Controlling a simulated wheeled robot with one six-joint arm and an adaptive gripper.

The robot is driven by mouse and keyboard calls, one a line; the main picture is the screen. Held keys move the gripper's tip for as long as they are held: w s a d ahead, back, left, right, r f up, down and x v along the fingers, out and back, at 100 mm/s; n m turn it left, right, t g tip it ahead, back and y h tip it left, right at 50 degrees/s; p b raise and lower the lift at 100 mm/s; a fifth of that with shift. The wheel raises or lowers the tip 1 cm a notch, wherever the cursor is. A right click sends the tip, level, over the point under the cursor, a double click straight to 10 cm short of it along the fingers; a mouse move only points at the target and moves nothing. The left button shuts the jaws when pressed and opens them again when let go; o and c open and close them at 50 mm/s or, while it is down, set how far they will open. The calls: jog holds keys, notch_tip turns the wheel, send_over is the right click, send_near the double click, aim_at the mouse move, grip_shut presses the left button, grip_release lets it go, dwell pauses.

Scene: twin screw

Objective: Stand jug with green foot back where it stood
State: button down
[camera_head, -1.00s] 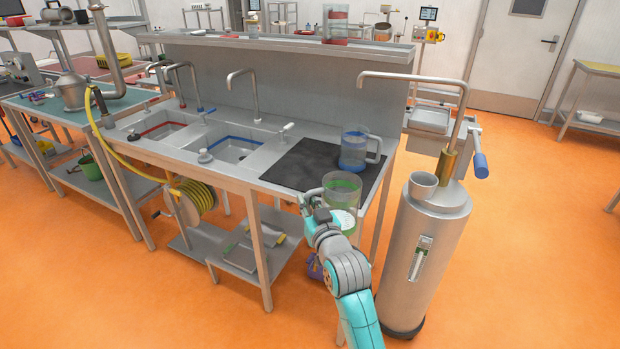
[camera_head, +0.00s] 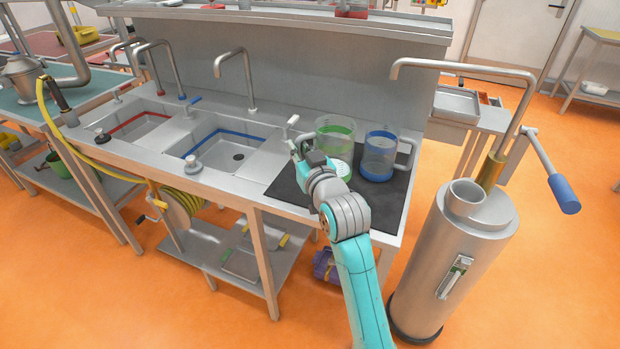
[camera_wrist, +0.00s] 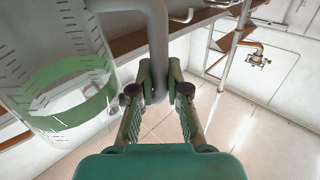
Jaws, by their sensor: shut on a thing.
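The green-marked jug (camera_head: 336,128), clear with green bands, is upright over the back part of the black mat (camera_head: 288,190), left of the blue-marked jug (camera_head: 379,155). My gripper (camera_head: 322,158) is in front of it and hides part of its lower end. In the wrist view the green-marked jug (camera_wrist: 55,75) fills the left side, and my gripper (camera_wrist: 158,95) is shut on its grey handle (camera_wrist: 157,35). I cannot tell whether its base touches the mat.
The blue-marked jug stands close on the right, its handle to the right. Left are a blue-rimmed sink (camera_head: 232,150) and a red-rimmed sink (camera_head: 140,122). A raised shelf (camera_head: 270,22) runs behind. A steel cylinder (camera_head: 450,255) with a lever stands right. The mat's front is clear.

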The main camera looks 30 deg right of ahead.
jog(key=shift+f, duration=3.95)
jog(key=c, duration=1.2)
grip_release()
jog(key=shift+o, duration=0.2)
jog(key=s, duration=1.2)
jog(key=shift+a, duration=0.45)
